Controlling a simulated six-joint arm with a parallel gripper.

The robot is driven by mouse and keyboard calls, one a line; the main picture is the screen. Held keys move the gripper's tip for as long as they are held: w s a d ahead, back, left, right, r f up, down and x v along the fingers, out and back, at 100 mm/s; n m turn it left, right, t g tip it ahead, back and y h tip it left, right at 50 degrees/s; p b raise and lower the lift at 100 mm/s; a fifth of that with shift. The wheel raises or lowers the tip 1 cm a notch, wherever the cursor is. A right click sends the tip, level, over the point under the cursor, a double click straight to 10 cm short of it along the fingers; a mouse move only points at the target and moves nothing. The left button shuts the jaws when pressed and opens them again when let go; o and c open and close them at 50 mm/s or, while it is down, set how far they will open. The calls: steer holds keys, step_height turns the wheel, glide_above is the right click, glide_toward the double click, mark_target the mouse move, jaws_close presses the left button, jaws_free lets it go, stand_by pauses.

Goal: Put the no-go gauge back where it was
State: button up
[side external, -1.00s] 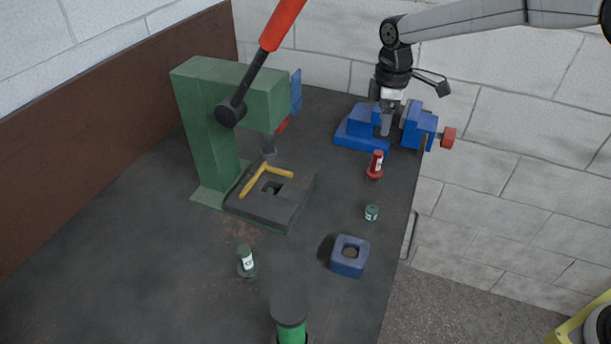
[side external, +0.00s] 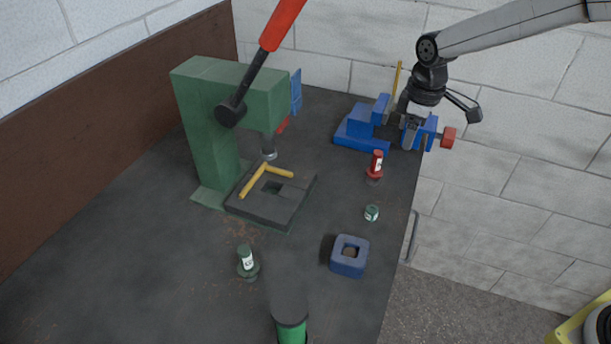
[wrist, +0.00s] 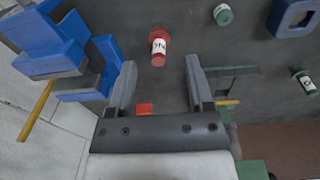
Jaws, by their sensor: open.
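The no-go gauge, red with a white label, stands on the bench in front of the blue vise (side external: 362,132); I see it in the side view (side external: 377,163) and in the wrist view (wrist: 159,47). My gripper (side external: 408,142) is over the right part of the vise, behind and right of the red gauge. In the wrist view my gripper (wrist: 161,78) has its fingers spread, with nothing between the tips. The red gauge shows beyond them, apart from both. I cannot tell whether a finger touches the vise.
A green gauge (side external: 247,262), a small green labelled piece (side external: 371,213) and a blue block with a square hole (side external: 349,264) are on the bench. A green press (side external: 205,120) with a red lever stands at left. A thin yellow rod (side external: 397,75) rises by the vise.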

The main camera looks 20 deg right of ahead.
steer(key=s+d+f+m+t, duration=0.1)
steer(key=s+m, duration=0.3)
steer(key=s, duration=0.5)
steer(key=s+d+f+m, duration=0.3)
steer(key=s+d+m, duration=0.1)
steer(key=s, duration=0.6)
steer(key=shift+s+d+f+t, duration=0.15)
steer(key=shift+s+d+t, duration=0.15)
steer(key=shift+t, duration=0.1)
